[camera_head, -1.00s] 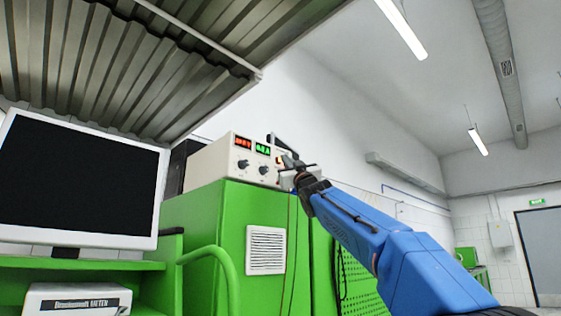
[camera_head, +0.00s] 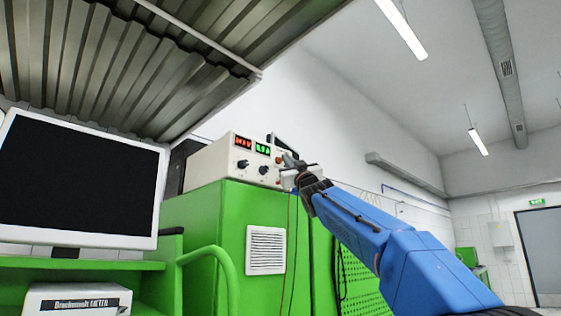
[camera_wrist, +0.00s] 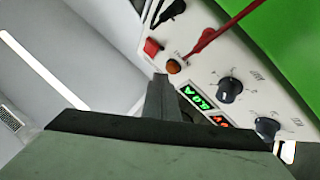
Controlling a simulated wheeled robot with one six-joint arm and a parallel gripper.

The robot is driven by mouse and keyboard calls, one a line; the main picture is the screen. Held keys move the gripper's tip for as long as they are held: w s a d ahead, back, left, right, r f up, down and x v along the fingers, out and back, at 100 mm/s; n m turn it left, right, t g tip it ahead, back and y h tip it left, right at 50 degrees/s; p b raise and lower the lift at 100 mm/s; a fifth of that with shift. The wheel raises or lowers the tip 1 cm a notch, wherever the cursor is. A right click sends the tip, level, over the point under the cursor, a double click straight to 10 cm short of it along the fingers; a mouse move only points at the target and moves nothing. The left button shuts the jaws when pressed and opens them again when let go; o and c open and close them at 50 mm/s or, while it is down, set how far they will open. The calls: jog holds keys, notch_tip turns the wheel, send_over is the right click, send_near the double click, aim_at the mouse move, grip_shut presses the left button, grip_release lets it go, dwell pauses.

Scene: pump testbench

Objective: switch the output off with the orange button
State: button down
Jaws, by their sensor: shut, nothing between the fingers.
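The power supply (camera_head: 212,162) is a cream box on top of a green cabinet, with a lit red display and a lit green display. In the wrist view its front panel shows the round orange button (camera_wrist: 173,66) beside a red square switch (camera_wrist: 152,47). My gripper (camera_head: 290,163) is at the right part of the panel in the head view. In the wrist view my gripper (camera_wrist: 161,77) is shut and empty, its tips just short of the orange button in the picture. I cannot tell whether they touch it.
A red lead (camera_wrist: 217,35) and a black lead (camera_wrist: 172,10) are plugged into the panel near the button. Two dark knobs (camera_wrist: 230,88) sit on the panel. A monitor (camera_head: 78,180) stands at left, under a corrugated canopy (camera_head: 110,75). The green cabinet (camera_head: 232,225) supports the supply.

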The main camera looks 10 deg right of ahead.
jog(key=shift+s+d, duration=0.15)
jog(key=shift+s, duration=0.15)
jog(key=shift+s, duration=0.1)
jog(key=shift+s+d, duration=0.5)
jog(key=shift+s, duration=0.35)
jog(key=shift+s+d, duration=0.5)
jog(key=shift+s, duration=0.35)
jog(key=shift+s+d, duration=0.5)
jog(key=shift+s, duration=0.35)
jog(key=shift+f, duration=0.1)
